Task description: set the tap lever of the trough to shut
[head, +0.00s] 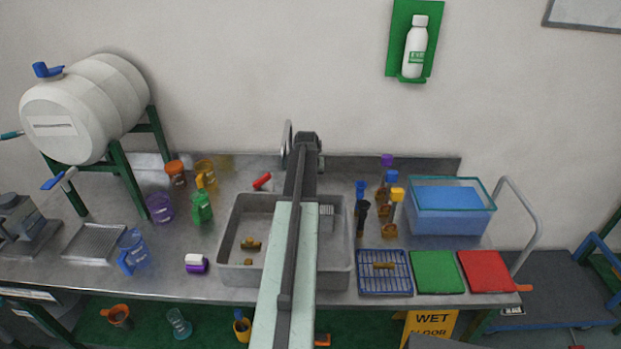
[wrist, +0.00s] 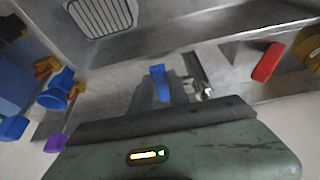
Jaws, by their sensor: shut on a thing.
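The trough (head: 235,235) is a grey metal basin sunk in the bench, and my arm crosses its middle. Its grey spout (head: 287,138) rises behind it, just left of my gripper (head: 306,142). In the wrist view, a blue lever (wrist: 159,82) sits at the jaws of my gripper (wrist: 168,88), beside metal tap parts (wrist: 202,80). The jaws appear shut on this blue lever. The lower part of the tap is hidden by my arm in the head view, and the lever's exact angle is hard to tell.
A red cylinder (head: 262,181) lies left of the tap. Blue, brown and yellow items stand to the right, near a blue bin (head: 450,210). A blue rack (head: 384,280) lies right of the trough. A white barrel (head: 90,105) stands far left.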

